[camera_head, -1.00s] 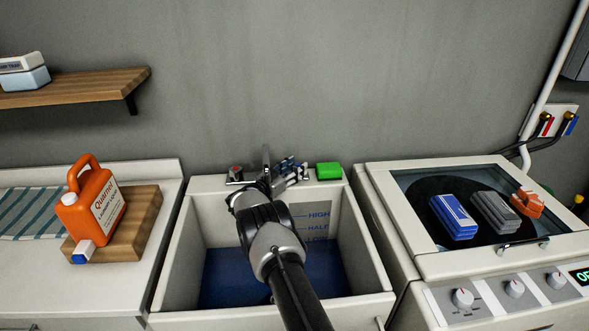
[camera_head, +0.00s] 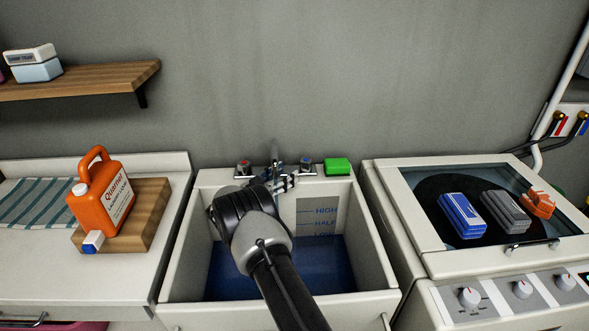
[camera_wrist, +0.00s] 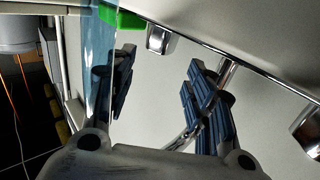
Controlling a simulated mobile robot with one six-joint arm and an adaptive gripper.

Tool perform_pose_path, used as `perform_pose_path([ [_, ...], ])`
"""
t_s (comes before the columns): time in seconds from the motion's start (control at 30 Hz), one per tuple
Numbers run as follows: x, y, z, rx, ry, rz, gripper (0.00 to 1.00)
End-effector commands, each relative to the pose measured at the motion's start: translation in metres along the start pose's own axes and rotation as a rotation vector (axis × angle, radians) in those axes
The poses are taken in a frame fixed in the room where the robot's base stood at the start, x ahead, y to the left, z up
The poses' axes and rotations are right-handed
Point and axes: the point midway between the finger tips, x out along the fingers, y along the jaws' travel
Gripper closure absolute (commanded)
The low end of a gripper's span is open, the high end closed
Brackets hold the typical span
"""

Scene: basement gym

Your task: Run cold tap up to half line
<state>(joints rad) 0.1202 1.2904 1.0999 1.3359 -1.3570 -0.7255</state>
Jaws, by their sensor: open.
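The sink (camera_head: 380,262) holds dark blue water (camera_head: 325,270), its edge close to the LOW mark, below the HALF mark (camera_head: 324,223). The cold tap (camera_head: 306,163), blue-marked, stands on the sink's back ledge, right of the chrome spout (camera_head: 275,152). The red-marked hot tap (camera_head: 244,168) is left of it. My gripper (camera_head: 286,183) is open and empty, in front of and below the cold tap. In the wrist view its dark fingers (camera_wrist: 160,88) are apart, and the cold tap (camera_wrist: 162,38) is clear of them.
A green block (camera_head: 338,167) sits right of the cold tap. An orange jug (camera_head: 101,197) stands on a wooden board (camera_head: 150,215) on the left counter. A machine (camera_head: 430,268) with blue, grey and orange packs on its lid is at right. A shelf (camera_head: 95,82) hangs upper left.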

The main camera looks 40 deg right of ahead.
Motion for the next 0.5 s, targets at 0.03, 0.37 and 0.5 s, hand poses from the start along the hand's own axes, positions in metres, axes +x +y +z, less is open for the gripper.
perform_pose_path([
  [0.03,-0.008,-0.001,0.0,0.0,-0.001,-0.003,0.51],
  [0.37,-0.024,0.0,0.0,0.0,0.0,0.0,0.51],
  [0.5,-0.024,0.0,0.0,0.0,0.0,0.0,0.51],
])
